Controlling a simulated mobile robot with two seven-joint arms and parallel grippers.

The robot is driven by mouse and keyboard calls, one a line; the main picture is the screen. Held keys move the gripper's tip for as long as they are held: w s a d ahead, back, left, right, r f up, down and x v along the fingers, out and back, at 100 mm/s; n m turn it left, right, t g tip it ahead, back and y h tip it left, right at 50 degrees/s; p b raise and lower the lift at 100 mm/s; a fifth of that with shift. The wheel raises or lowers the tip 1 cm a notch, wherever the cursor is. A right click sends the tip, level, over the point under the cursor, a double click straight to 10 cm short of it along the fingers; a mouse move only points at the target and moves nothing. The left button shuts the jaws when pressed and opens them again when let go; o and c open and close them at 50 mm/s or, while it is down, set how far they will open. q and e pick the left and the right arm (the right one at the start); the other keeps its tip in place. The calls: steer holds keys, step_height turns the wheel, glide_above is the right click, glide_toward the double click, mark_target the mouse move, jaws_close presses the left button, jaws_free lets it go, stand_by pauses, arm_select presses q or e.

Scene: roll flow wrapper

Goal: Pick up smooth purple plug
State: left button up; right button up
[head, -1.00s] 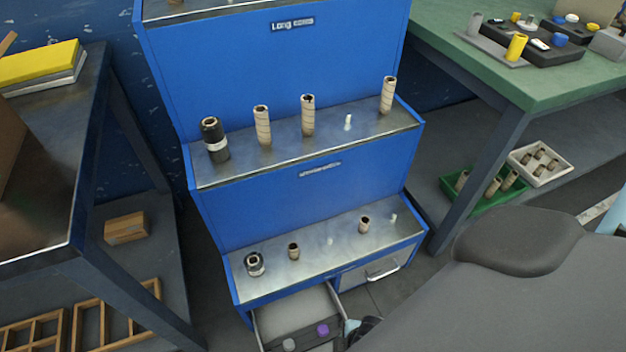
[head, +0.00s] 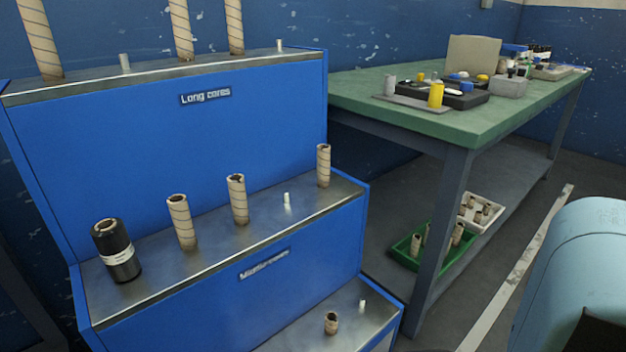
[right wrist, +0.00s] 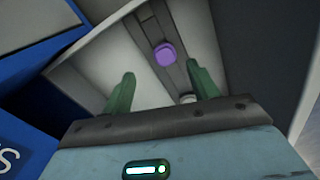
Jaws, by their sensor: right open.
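The smooth purple plug (right wrist: 165,55) shows in the right wrist view, on a dark strip inside a pale drawer (right wrist: 100,55). My right gripper (right wrist: 162,84) is open, with its two green fingers apart and the plug beyond and between their tips. The fingers do not touch the plug. A grey-white piece (right wrist: 188,98) is partly visible on the strip by the right finger. The drawer and plug are out of the head view now. My left gripper is in neither view.
The drawer walls stand close on both sides of my right gripper. In the head view, the blue stepped rack (head: 150,140) holds several cardboard cores and a black roll (head: 116,250). A green-topped table (head: 480,118) stands to the right, with trays on its lower shelf.

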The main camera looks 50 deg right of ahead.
steer(key=shift+f, duration=0.75)
steer(key=shift+f+b, duration=0.2)
steer(key=shift+b, duration=0.15)
steer(key=f+b, duration=0.2)
steer(key=f, duration=0.1)
steer(key=f+b, duration=0.1)
steer(key=shift+s+a+f, duration=0.25)
steer(key=shift+f, duration=0.1)
steer(key=shift+f+b, duration=0.15)
steer(key=shift+b, duration=0.15)
steer(key=shift+c, duration=0.4)
steer(key=c, duration=0.7)
steer(key=shift+c, duration=1.4)
